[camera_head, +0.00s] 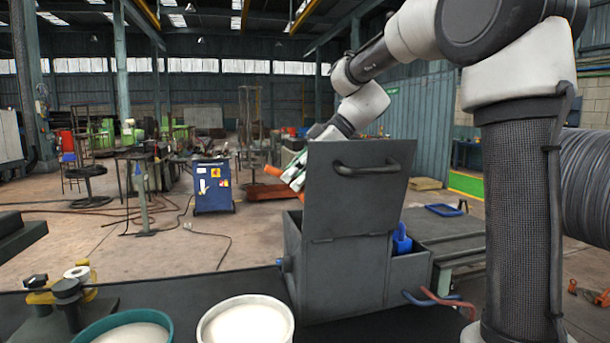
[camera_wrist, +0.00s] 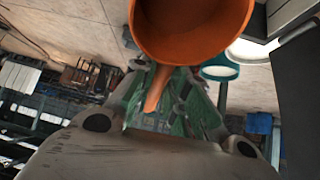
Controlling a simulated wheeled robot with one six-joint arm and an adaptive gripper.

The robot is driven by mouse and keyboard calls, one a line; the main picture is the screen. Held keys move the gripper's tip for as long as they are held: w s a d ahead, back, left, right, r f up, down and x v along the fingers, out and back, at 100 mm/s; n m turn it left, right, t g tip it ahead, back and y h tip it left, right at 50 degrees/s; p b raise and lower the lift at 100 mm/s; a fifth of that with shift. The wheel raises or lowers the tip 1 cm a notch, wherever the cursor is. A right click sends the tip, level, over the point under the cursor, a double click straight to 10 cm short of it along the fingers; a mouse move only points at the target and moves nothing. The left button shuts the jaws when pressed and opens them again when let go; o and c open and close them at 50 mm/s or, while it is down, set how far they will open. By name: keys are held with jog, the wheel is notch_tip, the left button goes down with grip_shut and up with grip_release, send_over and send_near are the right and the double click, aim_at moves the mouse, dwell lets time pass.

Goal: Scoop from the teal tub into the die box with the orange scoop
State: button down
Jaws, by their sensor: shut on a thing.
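The orange scoop (camera_wrist: 190,28) fills the top of the wrist view, with no white material visible in its bowl. My gripper (camera_wrist: 160,92) is shut on its handle (camera_wrist: 155,92). In the head view my gripper (camera_head: 295,172) is behind the raised lid, with part of the orange scoop (camera_head: 271,171) showing at its left. The grey die box (camera_head: 345,270) has its lid (camera_head: 357,195) up; the lid hides the box's inside. The teal tub (camera_head: 165,322) holds white material at the bottom left. It also shows in the wrist view (camera_wrist: 220,72).
A white tub (camera_head: 204,325) with white material stands between the teal tub and the die box. Dark and yellow fittings (camera_head: 68,290) stand at the left. A blue item (camera_head: 402,240) is at the box's right side, and cables (camera_head: 440,300) lie in front of it.

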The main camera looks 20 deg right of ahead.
jog(key=shift+w+a+r+m+g+h, duration=0.2)
jog(key=shift+a+r+m+g+h, duration=0.1)
jog(key=shift+g+h, duration=0.5)
